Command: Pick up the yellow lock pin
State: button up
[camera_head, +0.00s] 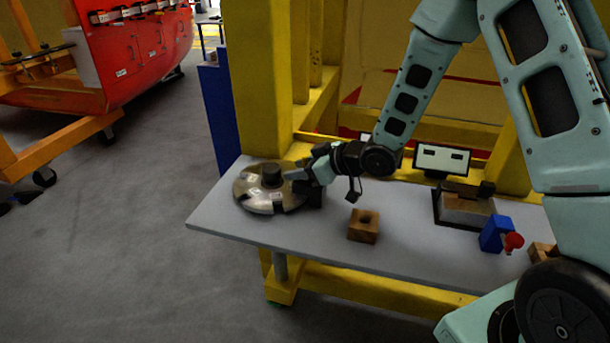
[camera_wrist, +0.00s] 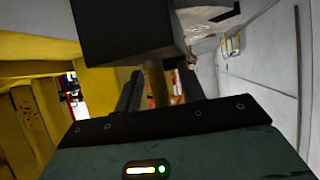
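My gripper (camera_head: 305,178) is at the left end of the grey table, close beside the round metal disc. In the wrist view its two dark fingers (camera_wrist: 160,90) stand apart. A narrow yellow-brown shape (camera_wrist: 156,84) shows in the gap between them. I cannot tell whether it is the yellow lock pin or the yellow frame behind. The metal disc (camera_head: 249,197) lies on the table with a black hub (camera_head: 271,175) on top. A large black block (camera_wrist: 115,28) hides much of the wrist view's top. No yellow pin is clearly visible in the head view.
On the grey table (camera_head: 310,235) stand a wooden block with a hole (camera_head: 363,227), a blue block (camera_head: 495,234) with a red knob (camera_head: 513,241), a boxy fixture (camera_head: 464,208) and a small screen (camera_head: 442,160). A yellow frame (camera_head: 256,80) rises behind. Grey floor lies open at left.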

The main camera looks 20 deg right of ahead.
jog(key=shift+w+a+f, duration=0.1)
grip_shut()
